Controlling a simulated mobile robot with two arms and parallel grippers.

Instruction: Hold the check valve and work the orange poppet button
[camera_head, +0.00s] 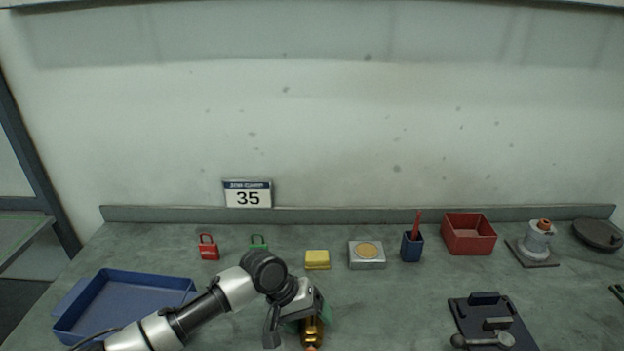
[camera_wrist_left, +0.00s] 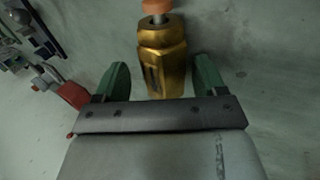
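The check valve (camera_head: 313,330) is a brass body on the bench at the bottom middle of the head view, partly hidden by my left gripper. Its orange poppet button (camera_head: 311,348) shows at the lower picture edge. My left gripper (camera_head: 297,328) is over the valve. In the left wrist view, the brass valve (camera_wrist_left: 162,60) lies between the two green fingertips (camera_wrist_left: 162,80) of that gripper, with a narrow gap on each side. The fingers are open around it. The orange button (camera_wrist_left: 157,6) is at the top edge there, beyond the fingertips, on a short metal stem.
A blue tray (camera_head: 125,303) is at the left. Along the back stand a red padlock (camera_head: 209,248), green padlock (camera_head: 259,243), yellow block (camera_head: 317,260), grey box (camera_head: 367,256), blue cup (camera_head: 412,246) and red bin (camera_head: 468,235). A dark fixture (camera_head: 490,322) sits front right.

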